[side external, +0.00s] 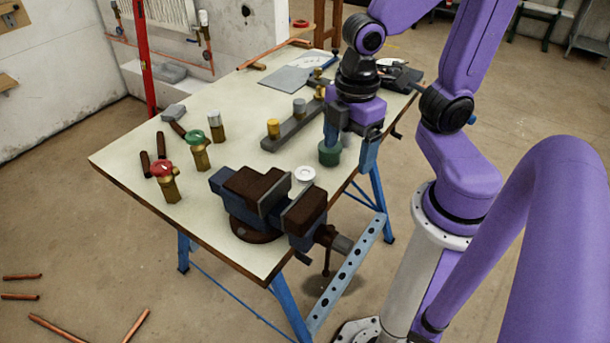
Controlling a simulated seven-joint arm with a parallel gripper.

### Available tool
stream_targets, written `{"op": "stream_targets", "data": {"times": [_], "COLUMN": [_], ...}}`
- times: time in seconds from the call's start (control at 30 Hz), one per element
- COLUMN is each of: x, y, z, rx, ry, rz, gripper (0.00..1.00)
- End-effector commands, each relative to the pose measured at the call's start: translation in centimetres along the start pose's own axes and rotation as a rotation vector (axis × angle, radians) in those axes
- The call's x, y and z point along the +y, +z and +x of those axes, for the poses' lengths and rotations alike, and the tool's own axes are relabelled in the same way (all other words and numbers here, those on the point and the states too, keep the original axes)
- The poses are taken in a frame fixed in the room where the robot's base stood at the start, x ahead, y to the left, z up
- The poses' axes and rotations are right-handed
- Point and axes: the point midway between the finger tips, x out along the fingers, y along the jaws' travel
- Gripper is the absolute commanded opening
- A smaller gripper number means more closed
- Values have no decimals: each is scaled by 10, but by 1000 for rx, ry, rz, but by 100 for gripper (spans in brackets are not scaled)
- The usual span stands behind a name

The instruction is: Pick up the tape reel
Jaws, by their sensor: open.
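The tape reel looks to be the small white ring-shaped disc (305,174) lying flat on the bench, just behind the vise in the side external view. My gripper (350,152) points down over the bench's right part, to the right of and beyond the disc. Its two blue fingers are spread apart. A dark green round container (330,155) stands at the left finger's tip; I cannot tell whether they touch. Nothing is visibly held between the fingers.
A vise (262,198) is fixed at the bench's front edge, close to the disc. Valves with red (164,178) and green (198,150) handwheels stand at left. A grey rack (292,128) with fittings lies behind.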

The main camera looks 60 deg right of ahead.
Motion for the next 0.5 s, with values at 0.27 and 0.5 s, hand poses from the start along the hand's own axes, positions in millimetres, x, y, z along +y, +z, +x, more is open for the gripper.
{"op": "stream_targets", "data": {"times": [0.27,0.5], "x": [78,135], "y": [-4,12], "z": [1,4], "rx": [-14,-20], "ry": [-2,-9], "rz": [-217,-396], "gripper": [84,84]}}
